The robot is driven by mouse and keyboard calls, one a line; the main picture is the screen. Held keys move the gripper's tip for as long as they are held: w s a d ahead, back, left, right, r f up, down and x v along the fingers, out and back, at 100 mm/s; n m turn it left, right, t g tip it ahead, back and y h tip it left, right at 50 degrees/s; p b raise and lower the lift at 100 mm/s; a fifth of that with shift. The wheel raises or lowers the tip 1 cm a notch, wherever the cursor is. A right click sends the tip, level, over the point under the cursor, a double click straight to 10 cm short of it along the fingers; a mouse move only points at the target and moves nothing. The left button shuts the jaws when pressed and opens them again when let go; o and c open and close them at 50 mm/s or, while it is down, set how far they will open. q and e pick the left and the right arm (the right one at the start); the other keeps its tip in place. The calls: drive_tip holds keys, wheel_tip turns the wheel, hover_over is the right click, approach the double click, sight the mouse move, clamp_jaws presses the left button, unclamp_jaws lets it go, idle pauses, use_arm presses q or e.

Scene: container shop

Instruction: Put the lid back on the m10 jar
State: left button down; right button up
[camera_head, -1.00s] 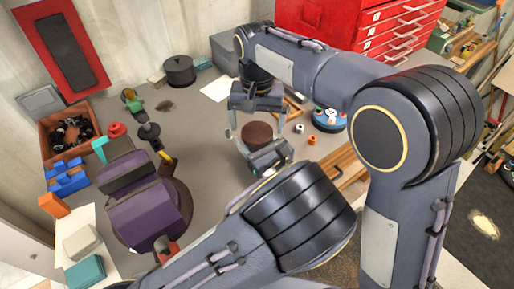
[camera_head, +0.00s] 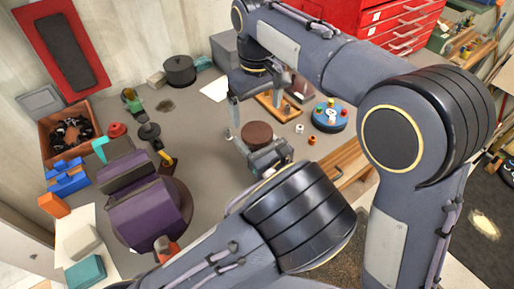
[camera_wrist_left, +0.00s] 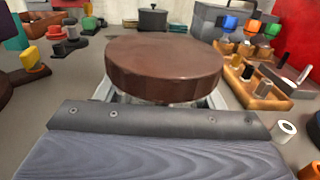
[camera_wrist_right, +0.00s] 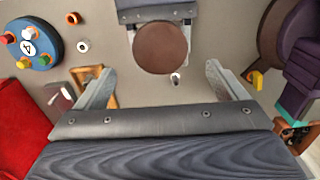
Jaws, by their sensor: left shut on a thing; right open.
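The brown round lid (camera_head: 257,132) sits level on top of a mostly hidden clear jar. In the left wrist view the lid (camera_wrist_left: 165,65) fills the middle, with a little glass (camera_wrist_left: 128,98) showing below it; no m10 label is visible. My left gripper (camera_head: 258,146) is shut on the jar, its fingers at the jar's sides below the lid. My right gripper (camera_head: 262,107) is open and empty above and behind the lid, apart from it. In the right wrist view the lid (camera_wrist_right: 160,47) lies beyond my open right fingers (camera_wrist_right: 158,72).
A wooden peg tray (camera_wrist_left: 258,90) stands behind and right of the jar. A blue disc (camera_head: 330,117), a white ring (camera_head: 299,128) and an orange nut (camera_head: 312,140) lie to the right. A purple machine (camera_head: 148,205) stands at the left. Bare grey tabletop lies left of the jar.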

sight(257, 131)
drive_tip(key=n, duration=0.2)
drive_tip(key=r+n, duration=0.1)
drive_tip(key=n, duration=0.2)
drive_tip(key=shift+r, duration=0.15)
drive_tip(key=shift+f, duration=4)
